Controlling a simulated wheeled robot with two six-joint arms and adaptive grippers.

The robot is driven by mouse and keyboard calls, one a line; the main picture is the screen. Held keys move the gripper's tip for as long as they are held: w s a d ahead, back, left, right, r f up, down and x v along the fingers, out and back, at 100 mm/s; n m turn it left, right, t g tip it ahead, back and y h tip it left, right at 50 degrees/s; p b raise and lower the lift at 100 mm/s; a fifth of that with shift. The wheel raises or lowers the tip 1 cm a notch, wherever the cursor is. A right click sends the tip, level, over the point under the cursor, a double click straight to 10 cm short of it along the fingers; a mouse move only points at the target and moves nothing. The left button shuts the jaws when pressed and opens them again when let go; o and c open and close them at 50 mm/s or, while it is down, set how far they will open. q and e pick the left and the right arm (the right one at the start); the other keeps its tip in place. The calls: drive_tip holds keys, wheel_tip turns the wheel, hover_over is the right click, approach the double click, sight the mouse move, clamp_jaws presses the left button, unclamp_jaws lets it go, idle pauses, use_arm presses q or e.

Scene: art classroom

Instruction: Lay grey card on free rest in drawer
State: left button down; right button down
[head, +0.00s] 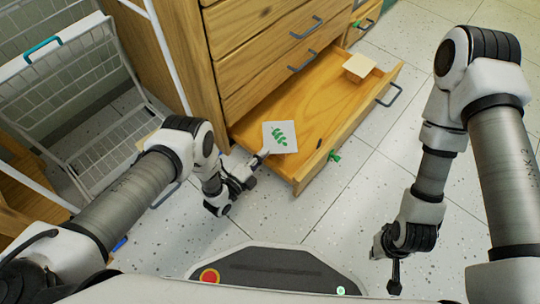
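A light grey card (280,137) with a green leaf print is over the near left corner of the open wooden drawer (305,110). My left gripper (260,157) is at the card's lower left edge and seems shut on it. Whether the card touches anything under it cannot be told. A pale block-like piece (359,67), possibly a rest, is in the drawer's far right part. No other rest is clear; the card hides what lies beneath it. My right gripper (395,278) hangs low over the floor at the right, apart from the drawer; its opening is unclear.
The wooden cabinet (228,50) has shut drawers above the open one. A small dark thing (319,143) is at the drawer's near side. A green thing (334,156) is by its front. A white wire rack (75,90) stands left. Speckled floor (370,190) is clear in front.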

use_arm(q)
wheel_tip(320, 180, down, 4)
drive_tip(key=shift+f+b, duration=0.25)
drive_tip(key=shift+b, duration=0.85)
drive_tip(key=c, duration=1.8)
unclamp_jaws()
drive_tip(key=shift+f, duration=0.25)
drive_tip(key=o, duration=0.5)
drive_tip(key=shift+r, duration=0.1)
